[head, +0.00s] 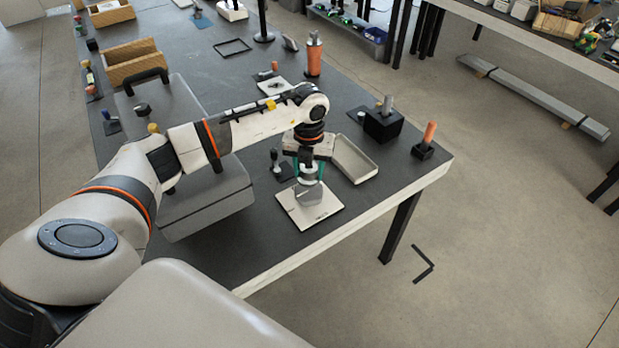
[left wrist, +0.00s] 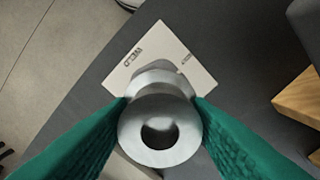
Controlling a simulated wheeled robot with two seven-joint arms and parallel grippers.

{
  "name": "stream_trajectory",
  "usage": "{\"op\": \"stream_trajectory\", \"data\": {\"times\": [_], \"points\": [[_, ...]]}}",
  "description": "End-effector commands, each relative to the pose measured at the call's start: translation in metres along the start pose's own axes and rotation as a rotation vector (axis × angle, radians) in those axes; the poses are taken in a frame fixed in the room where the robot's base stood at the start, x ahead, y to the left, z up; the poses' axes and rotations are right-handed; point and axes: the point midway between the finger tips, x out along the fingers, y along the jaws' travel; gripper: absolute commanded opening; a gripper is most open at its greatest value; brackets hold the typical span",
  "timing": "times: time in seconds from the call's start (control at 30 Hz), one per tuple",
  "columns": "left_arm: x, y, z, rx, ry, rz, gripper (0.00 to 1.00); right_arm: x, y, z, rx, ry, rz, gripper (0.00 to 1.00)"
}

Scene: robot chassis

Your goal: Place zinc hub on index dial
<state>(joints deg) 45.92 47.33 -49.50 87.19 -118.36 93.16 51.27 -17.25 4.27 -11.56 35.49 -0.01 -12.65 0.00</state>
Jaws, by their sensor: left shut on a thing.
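The zinc hub (left wrist: 160,103), a grey metal ring with a round hole, is between the green fingers of my left gripper (left wrist: 160,118). In the head view my left gripper (head: 308,172) is shut on it, above a white square plate (head: 325,214) near the table's front edge. The plate also shows in the left wrist view (left wrist: 145,45), with "WELD" printed on it. A grey shape lies on the plate under the hub; I cannot tell if they touch. I cannot tell for sure which thing is the index dial. My right gripper is not in view.
A shallow beige tray (head: 355,158) lies just right of the plate. A black block with a grey peg (head: 383,124) and an orange-handled piece (head: 426,140) stand farther right. A large grey case (head: 205,190) lies left of the gripper. Wooden bins (head: 133,62) stand at the back left.

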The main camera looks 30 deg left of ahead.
Motion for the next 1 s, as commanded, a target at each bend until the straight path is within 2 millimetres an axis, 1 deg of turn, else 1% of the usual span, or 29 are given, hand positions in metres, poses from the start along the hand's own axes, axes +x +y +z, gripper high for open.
{"op": "stream_trajectory", "data": {"times": [0.17, 0.4, 0.63, 0.77, 0.8, 0.9, 1.0], "points": [[0.013, 0.0, 0.0, 0.001, 0.0, 0.001, 0.17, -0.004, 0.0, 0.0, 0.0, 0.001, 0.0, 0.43], [0.043, 0.0, 0.0, 0.001, 0.0, 0.001, 0.17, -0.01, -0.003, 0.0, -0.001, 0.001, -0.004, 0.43], [0.045, 0.0, -0.001, 0.002, 0.002, 0.001, 0.17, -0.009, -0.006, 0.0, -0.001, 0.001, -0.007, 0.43], [0.049, 0.0, -0.001, 0.002, 0.002, 0.001, 0.17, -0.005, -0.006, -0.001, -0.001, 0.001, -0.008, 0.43], [0.048, 0.0, 0.0, 0.002, 0.002, 0.001, 0.52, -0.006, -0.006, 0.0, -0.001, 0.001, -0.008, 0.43], [0.048, 0.0, 0.0, 0.002, 0.001, 0.0, 0.67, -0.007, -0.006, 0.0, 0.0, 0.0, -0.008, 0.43], [0.047, 0.0, 0.0, 0.002, 0.001, 0.0, 0.67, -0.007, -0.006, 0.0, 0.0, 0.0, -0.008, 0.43]]}}
